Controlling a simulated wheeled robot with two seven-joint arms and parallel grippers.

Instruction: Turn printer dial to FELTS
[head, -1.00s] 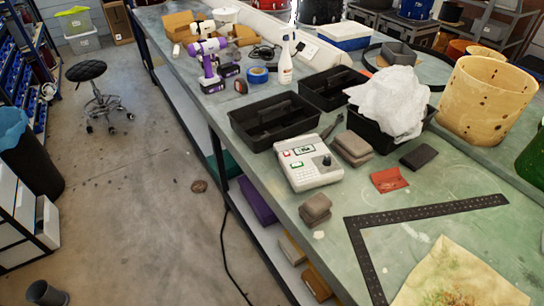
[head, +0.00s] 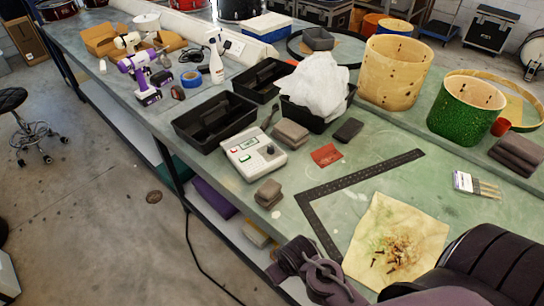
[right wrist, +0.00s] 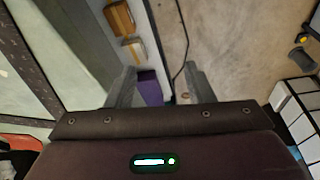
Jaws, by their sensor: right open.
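The white label printer (head: 252,153) sits on the green bench, with a small screen, red and green marked buttons and a dark dial (head: 270,150) on its right side. The dial's setting and the screen text are too small to read. My right gripper (right wrist: 162,76) shows in the right wrist view with its two fingers apart and nothing between them; it points down past the bench edge towards the floor. Parts of my arm show at the bottom right of the head view, well short of the printer. My left gripper is not in view.
Grey sponge blocks (head: 290,133) and black trays (head: 214,118) stand close to the printer. A black square ruler (head: 350,185), a red cloth (head: 326,155) and a stained yellow cloth (head: 385,220) lie to its right. A green drum shell (head: 466,110) stands at the right.

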